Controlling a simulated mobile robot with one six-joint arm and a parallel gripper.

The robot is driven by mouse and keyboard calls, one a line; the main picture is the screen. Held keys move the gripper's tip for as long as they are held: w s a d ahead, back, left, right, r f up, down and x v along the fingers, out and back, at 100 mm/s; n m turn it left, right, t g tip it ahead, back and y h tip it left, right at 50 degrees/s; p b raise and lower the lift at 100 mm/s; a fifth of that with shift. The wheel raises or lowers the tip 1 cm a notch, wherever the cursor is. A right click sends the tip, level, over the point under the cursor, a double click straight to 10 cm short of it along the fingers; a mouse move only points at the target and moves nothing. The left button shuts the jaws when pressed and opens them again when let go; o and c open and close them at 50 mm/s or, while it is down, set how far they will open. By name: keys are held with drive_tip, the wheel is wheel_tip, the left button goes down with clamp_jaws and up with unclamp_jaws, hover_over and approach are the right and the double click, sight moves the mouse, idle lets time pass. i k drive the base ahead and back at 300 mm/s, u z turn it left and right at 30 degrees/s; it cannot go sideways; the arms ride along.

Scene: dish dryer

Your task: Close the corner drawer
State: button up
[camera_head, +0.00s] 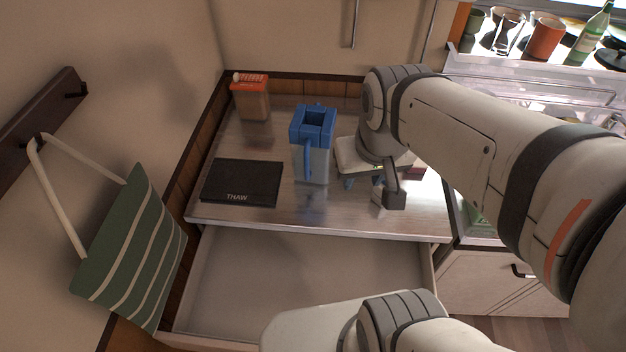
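The corner drawer (285,262) is pulled out below the counter, and its light inside looks empty. Its front edge shows at the lower left, and my own arm and body parts cover its front right part. My gripper (365,184) is over the countertop, above and behind the open drawer, just right of the blue-lidded pitcher. Its fingers are small and partly hidden by the wrist, so I cannot tell how far they are open. I see no contact between the gripper and the drawer.
On the counter (300,219) stand a blue-lidded pitcher (318,163) and an orange-lidded container (251,103). A black THAW board (241,184) lies at the left. A green striped bag (130,245) hangs left of the drawer. A dish rack (530,72) holds cups and a bottle at the right.

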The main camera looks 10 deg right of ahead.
sight(239, 279)
drive_tip(key=z, duration=0.05)
drive_tip(key=k, duration=0.95)
drive_tip(key=u, duration=0.75)
